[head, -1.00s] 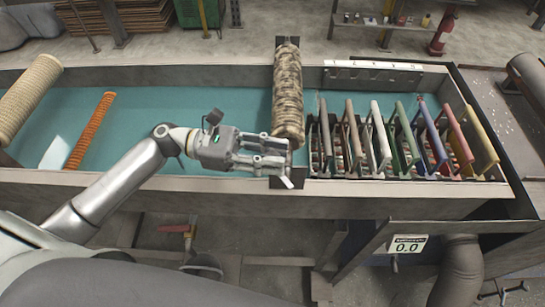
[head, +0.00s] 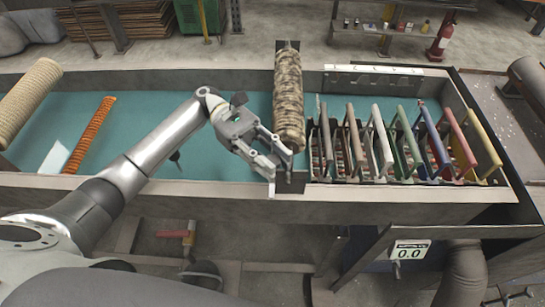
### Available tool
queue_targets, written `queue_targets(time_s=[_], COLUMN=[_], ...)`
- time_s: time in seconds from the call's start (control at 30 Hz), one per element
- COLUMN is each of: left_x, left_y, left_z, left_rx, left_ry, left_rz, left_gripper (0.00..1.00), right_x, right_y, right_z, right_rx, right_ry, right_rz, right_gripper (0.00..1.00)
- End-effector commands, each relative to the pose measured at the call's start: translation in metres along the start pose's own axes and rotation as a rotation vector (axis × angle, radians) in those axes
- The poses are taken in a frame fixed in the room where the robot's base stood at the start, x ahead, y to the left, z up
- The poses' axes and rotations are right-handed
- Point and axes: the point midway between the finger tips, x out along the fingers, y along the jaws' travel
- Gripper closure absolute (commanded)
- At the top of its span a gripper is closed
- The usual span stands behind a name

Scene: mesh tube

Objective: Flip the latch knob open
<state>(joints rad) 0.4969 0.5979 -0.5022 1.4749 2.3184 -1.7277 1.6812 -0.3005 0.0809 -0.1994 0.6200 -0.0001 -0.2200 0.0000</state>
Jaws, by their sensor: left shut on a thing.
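My left gripper (head: 276,171) reaches in from the left, angled down to the right. Its fingers are at the near end of the mottled mesh tube (head: 288,95), by the dark end bracket (head: 292,183) at the trough's front wall. The gripper is shut on what appears to be the small latch knob there. The fingers largely hide the knob, so its exact angle cannot be told. The tube lies front to back across the trough. My right gripper is not in view.
A rack of several coloured panels (head: 382,145) stands close to the right of the tube. An orange tube (head: 92,130) and a beige roll (head: 28,100) lie to the left. The teal trough floor (head: 180,110) between is mostly clear.

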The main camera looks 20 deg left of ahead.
Motion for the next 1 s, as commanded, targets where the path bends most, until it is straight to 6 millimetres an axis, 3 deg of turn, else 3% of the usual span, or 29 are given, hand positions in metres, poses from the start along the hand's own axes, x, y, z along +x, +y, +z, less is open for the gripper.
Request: queue_targets(time_s=[0.43, 0.47, 0.63, 1.0], left_x=[0.0005, 0.0005, 0.0005, -0.0025], left_y=[-0.0001, -0.0001, -0.0001, 0.0003], left_z=[-0.0001, -0.0001, -0.0002, -0.0003], left_rx=[0.000, 0.000, 0.000, -0.001], left_ry=[-0.001, -0.001, -0.001, 0.000], left_rz=[-0.013, -0.013, -0.012, -0.010], left_gripper=[0.97, 0.72, 0.51, 0.51], right_x=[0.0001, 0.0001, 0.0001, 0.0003], right_y=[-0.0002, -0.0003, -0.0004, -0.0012], right_z=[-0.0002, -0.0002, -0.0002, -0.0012], right_rx=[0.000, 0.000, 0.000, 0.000], right_ry=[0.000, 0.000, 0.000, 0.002], right_rz=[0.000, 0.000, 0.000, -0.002], right_gripper=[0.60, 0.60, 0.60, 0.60])
